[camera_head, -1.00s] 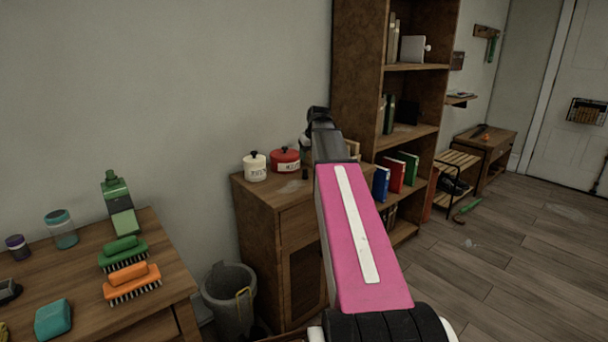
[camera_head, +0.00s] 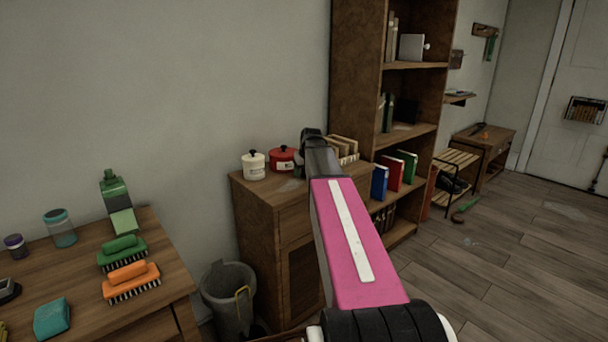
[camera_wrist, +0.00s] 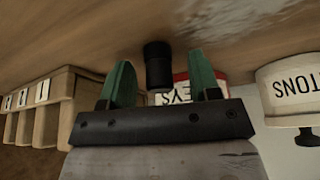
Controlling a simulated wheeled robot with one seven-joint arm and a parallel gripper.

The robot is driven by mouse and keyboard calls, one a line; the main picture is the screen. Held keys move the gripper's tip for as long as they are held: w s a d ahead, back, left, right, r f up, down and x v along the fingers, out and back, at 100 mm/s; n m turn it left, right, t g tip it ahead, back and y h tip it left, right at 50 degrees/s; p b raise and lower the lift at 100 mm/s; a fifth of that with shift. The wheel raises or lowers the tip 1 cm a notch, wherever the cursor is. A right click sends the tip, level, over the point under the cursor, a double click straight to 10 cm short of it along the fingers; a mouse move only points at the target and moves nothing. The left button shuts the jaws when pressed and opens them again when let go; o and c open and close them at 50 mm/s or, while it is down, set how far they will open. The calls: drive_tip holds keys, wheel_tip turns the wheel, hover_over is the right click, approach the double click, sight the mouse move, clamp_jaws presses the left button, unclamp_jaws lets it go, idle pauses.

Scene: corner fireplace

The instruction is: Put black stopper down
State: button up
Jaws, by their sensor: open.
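The black stopper (camera_wrist: 157,66) is a small dark cylinder standing on the wooden cabinet top (camera_wrist: 110,42), which appears upside down in the wrist view. My gripper (camera_wrist: 159,61) is open, with one green finger on each side of the stopper. Gaps show between the stopper and both fingers. In the head view my wrist covers most of the gripper (camera_head: 301,168) above the cabinet (camera_head: 262,202), and I cannot make out the stopper there.
A red lidded tin (camera_head: 282,159) and a cream BUTTONS tin (camera_head: 253,166) stand left of my gripper. A wooden divided box (camera_head: 345,149) is on the right. A bookshelf (camera_head: 358,70) rises behind. A brush table (camera_head: 75,277) and bin (camera_head: 229,297) are at left.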

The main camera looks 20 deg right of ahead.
clamp_jaws()
drive_tip(key=shift+r, duration=0.1)
